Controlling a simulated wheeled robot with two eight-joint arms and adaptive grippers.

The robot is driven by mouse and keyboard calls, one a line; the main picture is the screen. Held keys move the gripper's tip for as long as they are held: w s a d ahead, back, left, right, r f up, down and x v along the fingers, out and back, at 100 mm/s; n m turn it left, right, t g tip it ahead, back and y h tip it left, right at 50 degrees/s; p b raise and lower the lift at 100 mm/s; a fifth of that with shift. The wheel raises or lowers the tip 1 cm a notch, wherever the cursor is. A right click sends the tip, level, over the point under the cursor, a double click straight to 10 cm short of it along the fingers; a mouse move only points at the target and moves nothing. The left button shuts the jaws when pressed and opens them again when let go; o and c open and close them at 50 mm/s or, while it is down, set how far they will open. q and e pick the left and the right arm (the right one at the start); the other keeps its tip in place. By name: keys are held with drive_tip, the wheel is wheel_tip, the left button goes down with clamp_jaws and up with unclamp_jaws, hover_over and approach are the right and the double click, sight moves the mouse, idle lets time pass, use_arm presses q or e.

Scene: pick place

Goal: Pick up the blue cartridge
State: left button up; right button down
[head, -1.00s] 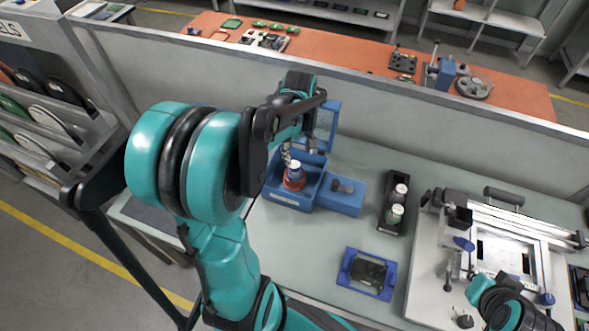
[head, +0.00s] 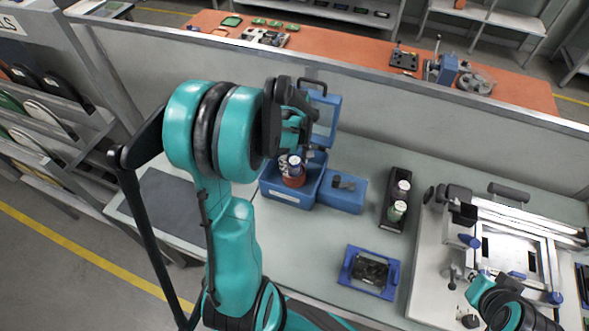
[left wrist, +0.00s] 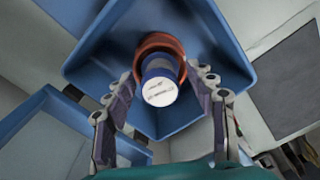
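The blue cartridge (left wrist: 160,77) has a white printed end and stands in an orange-red ring (left wrist: 161,44) inside a blue bin (left wrist: 92,50). In the head view the cartridge (head: 296,166) shows just below my left wrist, with the red ring (head: 293,181) around its base. My left gripper (left wrist: 166,90) is open, with one finger on each side of the cartridge and a visible gap to it. In the head view the left fingers are mostly hidden by the arm. Part of my right arm shows at lower right; its gripper fingers cannot be made out.
A smaller blue box (head: 342,192) adjoins the bin, and an upright blue frame (head: 326,120) stands behind it. A black tray (head: 391,215) with two capped jars, a blue fixture (head: 369,272) and a printing frame (head: 495,255) stand to the right. Bench between them is clear.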

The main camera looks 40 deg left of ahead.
use_arm(q)
clamp_jaws()
